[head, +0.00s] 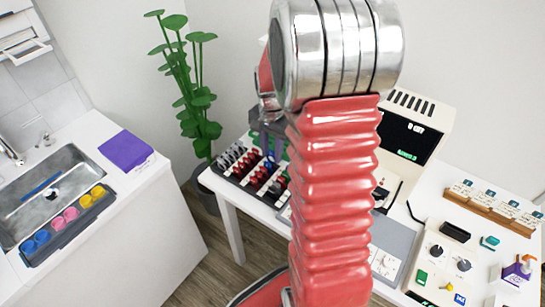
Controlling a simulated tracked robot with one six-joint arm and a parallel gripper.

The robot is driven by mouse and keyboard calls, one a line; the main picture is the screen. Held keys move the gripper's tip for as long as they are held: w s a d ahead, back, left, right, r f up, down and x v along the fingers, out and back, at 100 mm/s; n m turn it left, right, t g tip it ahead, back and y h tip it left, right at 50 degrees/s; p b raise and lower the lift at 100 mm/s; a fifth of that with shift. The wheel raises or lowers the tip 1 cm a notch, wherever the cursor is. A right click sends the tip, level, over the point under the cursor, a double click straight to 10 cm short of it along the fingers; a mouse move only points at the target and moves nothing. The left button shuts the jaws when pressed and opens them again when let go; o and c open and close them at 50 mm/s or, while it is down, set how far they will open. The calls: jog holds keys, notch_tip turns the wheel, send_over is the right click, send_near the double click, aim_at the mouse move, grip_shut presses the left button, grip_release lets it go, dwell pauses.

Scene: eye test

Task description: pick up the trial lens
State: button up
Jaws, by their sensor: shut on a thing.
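My gripper (268,145) shows as a dark grey part left of my red arm, above the far part of the trial lens tray (232,181). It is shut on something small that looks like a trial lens. My arm and the gripper itself hide most of the grip. Several trial lenses with red, black and grey handles stand in rows in the dark tray, and a blue one (268,166) shows just below the gripper. My red ribbed arm covers the tray's right side.
The tray stands on a white table with a cream instrument (413,135), a control box (440,262) and a wooden rack (491,212). A purple box (126,150) lies on the sink counter at left, beside a dark tray of coloured cups (68,225). A potted plant (194,95) stands behind.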

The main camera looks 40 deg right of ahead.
aim_at(271, 151)
notch_tip(271, 151, up, 7)
jog(key=shift+f, duration=0.1)
dwell(0.7)
